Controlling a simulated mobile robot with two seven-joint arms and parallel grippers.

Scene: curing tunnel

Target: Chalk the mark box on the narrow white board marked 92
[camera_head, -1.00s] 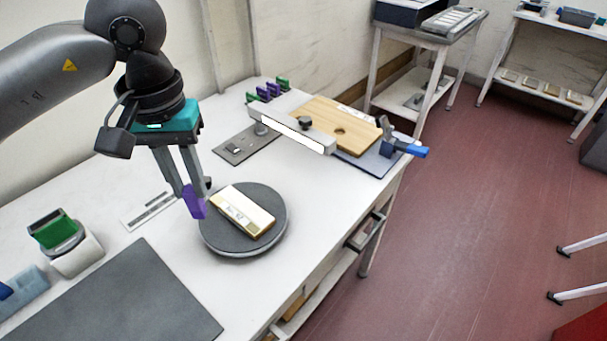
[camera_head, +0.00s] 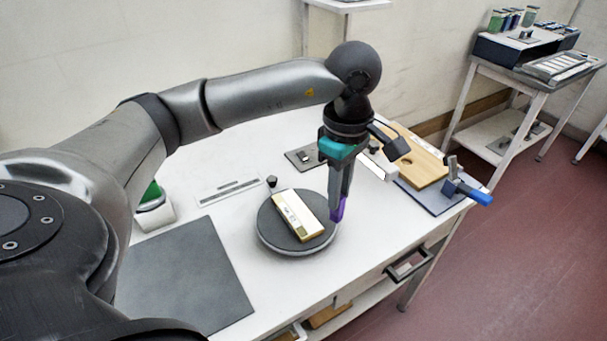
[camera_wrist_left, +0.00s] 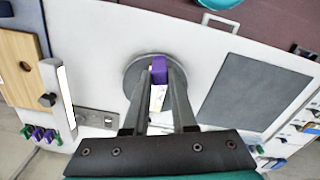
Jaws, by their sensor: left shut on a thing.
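A narrow board (camera_head: 299,214) with a pale top and wooden edge lies flat on a round dark turntable (camera_head: 268,233). It has small printing that I cannot read. My left gripper (camera_head: 338,203) points down at the turntable's right edge, shut on a purple chalk block (camera_head: 338,210). The chalk is beside the board, apart from it in the head view; its height is hard to tell. In the left wrist view the chalk (camera_wrist_left: 158,68) is between the fingers, over the turntable (camera_wrist_left: 132,84), and the board (camera_wrist_left: 156,98) is partly hidden by the fingers. My right gripper is out of view.
A dark mat (camera_head: 185,275) lies left of the turntable, with a ruled strip (camera_head: 230,190) behind it. A wooden plate (camera_head: 425,168) and a blue-handled clamp (camera_head: 470,193) stand to the right. Green and purple blocks (camera_wrist_left: 40,134) show in the wrist view.

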